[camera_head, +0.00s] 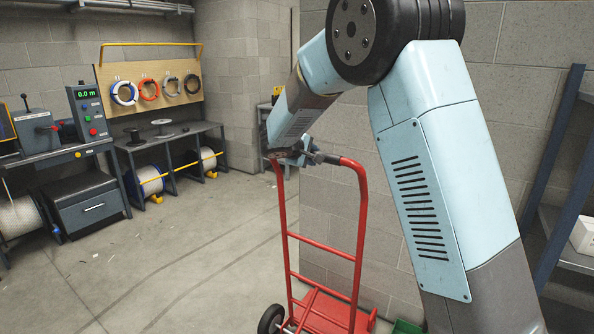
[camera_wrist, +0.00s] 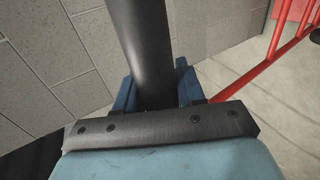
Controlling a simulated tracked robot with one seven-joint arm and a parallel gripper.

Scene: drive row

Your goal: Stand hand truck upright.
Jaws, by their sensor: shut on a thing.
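The red hand truck (camera_head: 325,250) stands close to upright beside the block wall in the head view, with its black wheel (camera_head: 271,319) at the floor. Its exact tilt is hard to tell. My gripper (camera_head: 307,155) is at the top of its frame, shut on the dark handle grip. In the wrist view the black grip (camera_wrist: 148,50) runs between the blue jaws of my gripper (camera_wrist: 155,92). Part of the red frame (camera_wrist: 265,65) shows at the right there. My arm hides some of the wall behind, and the bottom of the truck is cut off.
A workbench with a control box (camera_head: 88,112) stands at the left. A low table (camera_head: 175,135) and a pegboard with cable coils (camera_head: 150,85) are at the back. Shelving (camera_head: 555,190) stands at the right. A green item (camera_head: 407,327) lies low near the truck. The middle floor is clear.

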